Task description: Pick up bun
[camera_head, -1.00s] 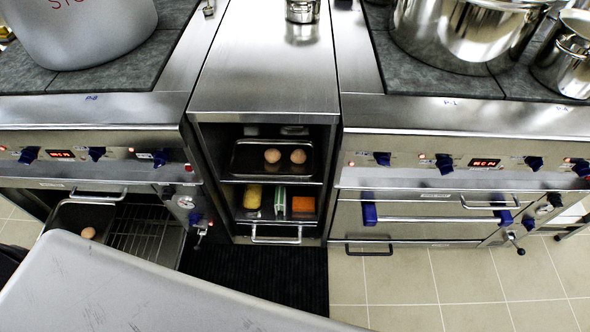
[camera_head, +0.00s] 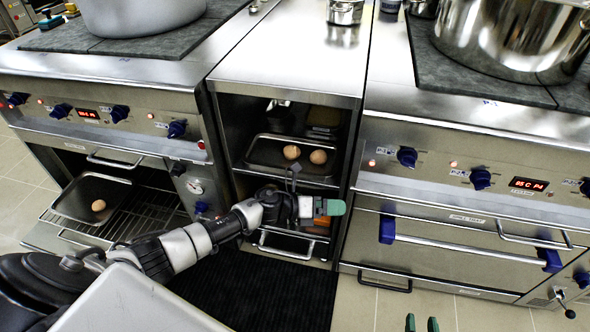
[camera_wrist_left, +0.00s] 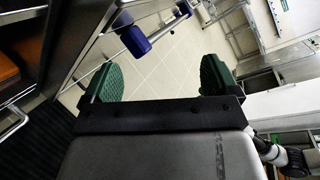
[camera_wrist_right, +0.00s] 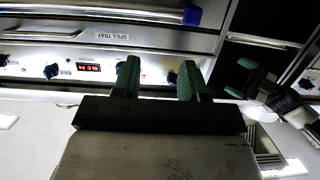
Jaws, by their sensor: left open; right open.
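Two round brown buns (camera_head: 304,154) sit side by side on a dark tray (camera_head: 262,160) on the upper shelf of the middle cabinet. A third bun (camera_head: 98,205) lies on a dark tray (camera_head: 77,203) on the rack of the open left oven. My left gripper (camera_head: 330,207) is in front of the middle cabinet, below the two buns and apart from them. It is open and empty in the left wrist view (camera_wrist_left: 160,78). My right gripper (camera_head: 422,324) is at the bottom edge of the head view, its green fingertips showing. The right wrist view shows it open and empty (camera_wrist_right: 160,78).
The lower cabinet shelf (camera_head: 318,222), with an orange item, is partly hidden by my left arm. A cabinet handle (camera_head: 285,250) juts out below. The right oven (camera_head: 450,235) is shut, with protruding bars and handles. Pots (camera_head: 515,40) stand on the stoves.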

